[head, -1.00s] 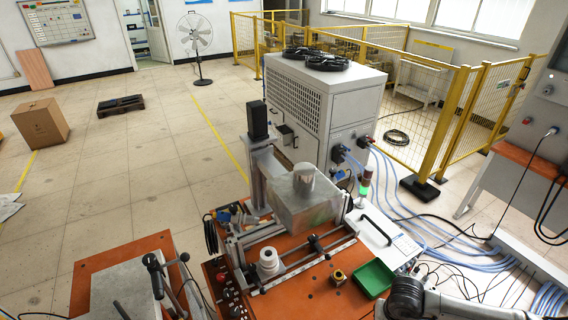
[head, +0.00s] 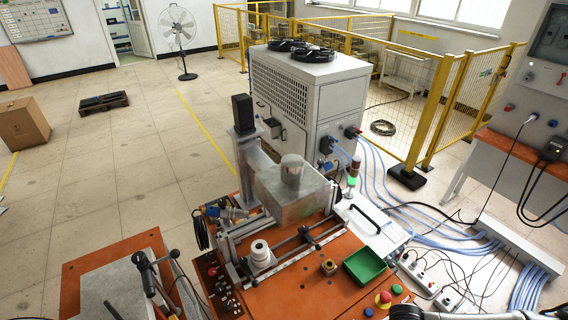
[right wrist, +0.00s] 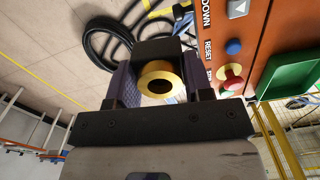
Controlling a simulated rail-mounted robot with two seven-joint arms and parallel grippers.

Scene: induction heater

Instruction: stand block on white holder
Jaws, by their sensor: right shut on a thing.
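The white holder (head: 260,251) is a stepped round piece on the orange bench, beside the metal rails. In the right wrist view, my right gripper (right wrist: 160,88) is shut on a gold, round-faced block (right wrist: 159,76) with a dark central hole. A black piece shows right behind it; whether it belongs to the block is unclear. In the head view only a dark bit of my right arm shows at the bottom right edge; its fingers and the held block are out of frame there. My left gripper is not in view.
A small brass-coloured piece (head: 329,267) stands on the orange bench (head: 300,292). A green tray (head: 364,266) and a red button (head: 383,299) are at its right. A grey metal box (head: 290,188) rises behind the holder. Hoses and cables lie right of the bench.

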